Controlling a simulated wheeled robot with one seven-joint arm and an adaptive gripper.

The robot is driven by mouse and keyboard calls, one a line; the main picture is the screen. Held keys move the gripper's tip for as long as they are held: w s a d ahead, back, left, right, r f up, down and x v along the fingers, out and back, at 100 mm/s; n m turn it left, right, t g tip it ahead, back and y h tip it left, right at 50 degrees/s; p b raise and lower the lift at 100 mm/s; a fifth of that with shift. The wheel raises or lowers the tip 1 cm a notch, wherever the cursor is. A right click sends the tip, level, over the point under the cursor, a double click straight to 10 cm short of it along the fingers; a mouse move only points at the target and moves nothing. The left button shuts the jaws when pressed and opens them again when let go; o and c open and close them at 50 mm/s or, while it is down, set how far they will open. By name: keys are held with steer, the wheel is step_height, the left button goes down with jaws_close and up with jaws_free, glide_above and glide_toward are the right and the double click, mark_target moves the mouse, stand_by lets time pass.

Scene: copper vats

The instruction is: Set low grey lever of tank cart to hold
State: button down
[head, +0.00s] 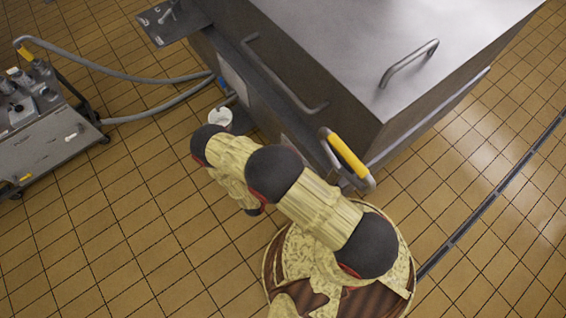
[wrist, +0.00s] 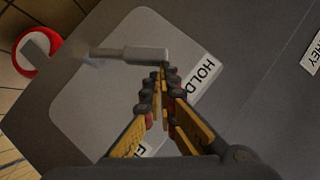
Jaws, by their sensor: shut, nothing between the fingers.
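In the wrist view a grey lever (wrist: 145,55) lies across a pale rounded plate (wrist: 75,95) on a dark grey panel. Its thicker end is to the right, close to a white label reading HOLD (wrist: 205,73). My gripper (wrist: 163,74) is shut and empty, its fingertips just below the lever's thick end; I cannot tell if they touch it. A second label, starting "FI" (wrist: 140,151), is partly hidden behind my fingers. In the head view my arm reaches down beside a large steel tank body (head: 320,75); my gripper and the lever are hidden there.
Another label (wrist: 312,52) is cut off at right. The tank has a yellow-gripped handle (head: 346,155). A small equipment cart (head: 45,130) with grey hoses (head: 150,116) stands left. Tiled floor is clear at lower left.

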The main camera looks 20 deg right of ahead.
steer(key=v, duration=1.2)
stand_by(0.5)
